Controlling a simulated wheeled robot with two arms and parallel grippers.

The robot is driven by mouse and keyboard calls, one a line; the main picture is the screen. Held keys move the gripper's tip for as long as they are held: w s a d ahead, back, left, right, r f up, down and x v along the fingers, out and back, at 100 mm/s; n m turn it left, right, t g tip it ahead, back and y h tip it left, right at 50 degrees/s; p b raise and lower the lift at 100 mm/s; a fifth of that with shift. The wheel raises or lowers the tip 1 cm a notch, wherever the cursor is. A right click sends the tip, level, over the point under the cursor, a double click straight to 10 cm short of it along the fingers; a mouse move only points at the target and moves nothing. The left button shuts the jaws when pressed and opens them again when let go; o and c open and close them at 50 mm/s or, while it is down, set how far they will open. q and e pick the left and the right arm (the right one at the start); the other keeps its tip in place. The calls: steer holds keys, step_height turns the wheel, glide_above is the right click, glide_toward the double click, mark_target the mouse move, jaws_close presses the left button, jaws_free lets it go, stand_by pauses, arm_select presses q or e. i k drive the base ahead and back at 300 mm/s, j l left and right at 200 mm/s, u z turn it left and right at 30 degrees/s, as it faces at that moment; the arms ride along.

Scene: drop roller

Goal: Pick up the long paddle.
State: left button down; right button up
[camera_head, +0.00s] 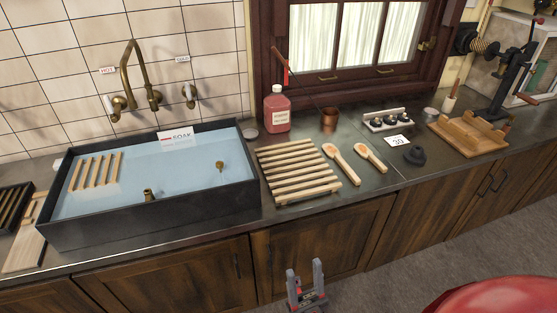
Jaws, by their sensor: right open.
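Two wooden paddles with spoon-like shapes lie flat on the dark counter, right of a slatted wooden rack. The left one looks like the long paddle (343,165); the shorter paddle (371,157) lies just right of it. They are apart, and both are uncovered. My right gripper (304,271) is open and empty, low in the picture in front of the cabinet doors. It is below and left of the long paddle, well apart from it. My left gripper is not in view.
The slatted rack (296,172) lies close left of the long paddle. Behind stand a pink bottle (277,112) and a copper pot (329,119). A water-filled sink (245,196) is at left.

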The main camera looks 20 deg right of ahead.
mark_target(330, 150)
steer(key=i+l+z, duration=0.35)
steer(key=i+z, duration=0.4)
